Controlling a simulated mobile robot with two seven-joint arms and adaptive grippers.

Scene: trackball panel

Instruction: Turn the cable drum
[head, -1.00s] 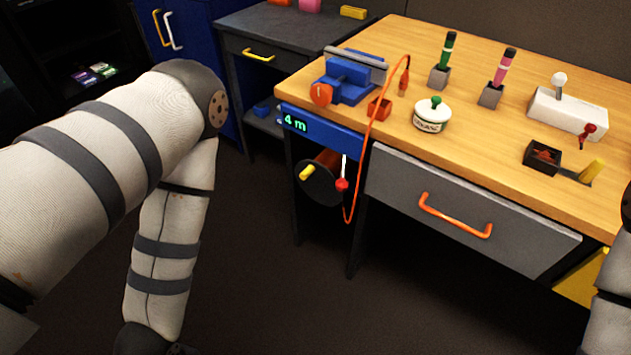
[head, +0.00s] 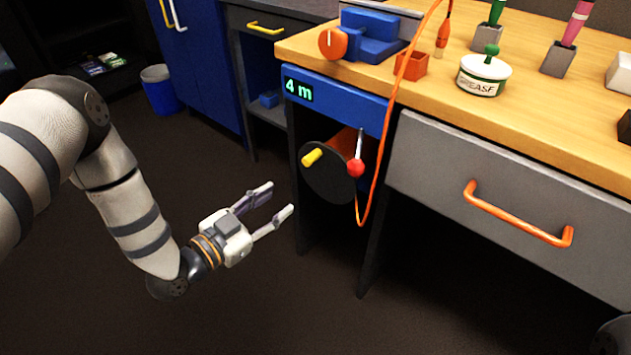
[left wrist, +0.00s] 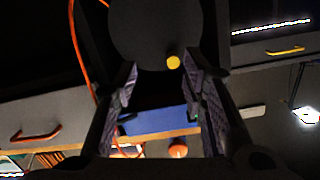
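The cable drum (head: 331,184) hangs under the left end of the workbench, a dark round disc with an orange-brown core behind it. A yellow crank knob (head: 312,157) sticks out from its face. A blue panel above it carries a green display (head: 298,90) reading "4 m". My left gripper (head: 281,201) is open and empty, left of the drum and a little lower, apart from it. In the left wrist view, the drum disc (left wrist: 150,40) and yellow knob (left wrist: 173,62) show beyond the spread fingers (left wrist: 160,88). My right gripper is not in view.
A lever with a red ball (head: 355,168) and an orange cable (head: 376,180) hang just right of the drum. A grey drawer with an orange handle (head: 515,217) is farther right. Open floor lies around my left gripper. A blue bin (head: 160,92) stands behind.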

